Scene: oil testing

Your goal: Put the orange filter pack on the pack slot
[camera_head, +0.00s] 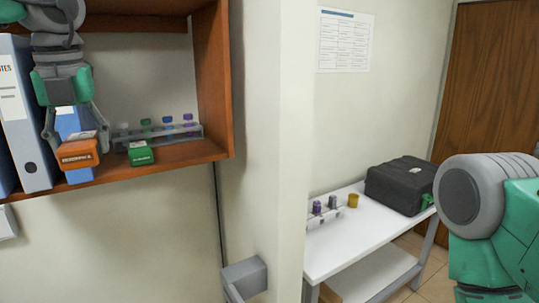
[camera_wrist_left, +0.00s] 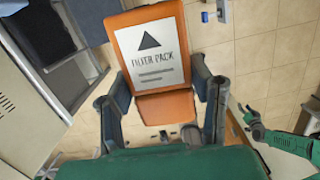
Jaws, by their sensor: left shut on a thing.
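My left gripper (camera_head: 72,140) reaches down from above at the shelf's left part and is shut on the orange filter pack (camera_head: 78,153). The pack is at the shelf front, before a blue-white binder; I cannot tell whether it touches the shelf. In the left wrist view the orange filter pack (camera_wrist_left: 150,50), with its white label, sits between both fingers. My right arm shows at the right edge of the head view, its gripper out of that frame. A small green and grey arm end in the left wrist view (camera_wrist_left: 252,120) is too small to read. I cannot pick out a pack slot.
A green pack (camera_head: 140,153) lies to the right on the wooden shelf (camera_head: 190,153), before a rack (camera_head: 160,137) of capped tubes. Binders (camera_head: 22,115) stand left. A white table (camera_head: 350,235) at right holds a black case (camera_head: 400,185) and small bottles.

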